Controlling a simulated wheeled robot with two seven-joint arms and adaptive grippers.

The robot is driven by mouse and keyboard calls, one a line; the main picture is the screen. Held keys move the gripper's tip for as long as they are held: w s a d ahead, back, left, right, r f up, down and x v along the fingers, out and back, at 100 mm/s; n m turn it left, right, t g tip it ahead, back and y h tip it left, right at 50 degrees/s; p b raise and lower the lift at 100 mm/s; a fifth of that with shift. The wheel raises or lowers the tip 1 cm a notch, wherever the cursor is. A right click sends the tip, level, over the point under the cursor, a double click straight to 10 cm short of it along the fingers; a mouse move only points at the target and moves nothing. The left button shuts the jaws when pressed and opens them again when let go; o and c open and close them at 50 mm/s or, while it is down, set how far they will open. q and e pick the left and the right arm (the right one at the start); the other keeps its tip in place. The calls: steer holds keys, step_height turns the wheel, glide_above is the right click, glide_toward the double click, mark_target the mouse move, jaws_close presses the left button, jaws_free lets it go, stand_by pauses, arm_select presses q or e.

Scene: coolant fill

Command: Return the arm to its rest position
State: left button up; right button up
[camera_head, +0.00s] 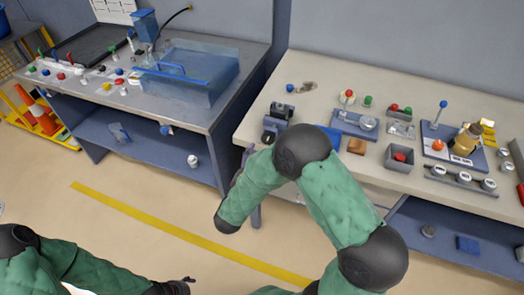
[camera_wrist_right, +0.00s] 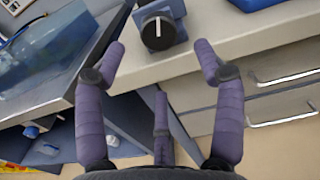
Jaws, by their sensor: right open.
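My right arm rises in the head view from the bottom right, bends at a high elbow, and its forearm slants down to the left in front of the right workbench (camera_head: 325,75). My right gripper (camera_wrist_right: 160,58) is open and empty in the wrist view, its purple fingers spread. In the head view it is mostly hidden behind the forearm; a purple finger (camera_head: 243,160) shows by the bench's front edge. A black knob on a blue block (camera_wrist_right: 158,30) is on the bench just beyond the fingertips. My left gripper (camera_head: 178,287) is low at the bottom edge, away from both benches.
The left bench (camera_head: 225,112) carries a clear blue bin (camera_head: 195,72) and several coloured caps. The right bench holds a grey box with a red part (camera_head: 399,157), an amber bottle (camera_head: 466,140) and small fittings. A yellow line (camera_head: 170,228) crosses open floor.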

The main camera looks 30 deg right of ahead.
steer(key=shift+s+a, duration=0.15)
steer(key=shift+a, duration=0.05)
stand_by(0.5)
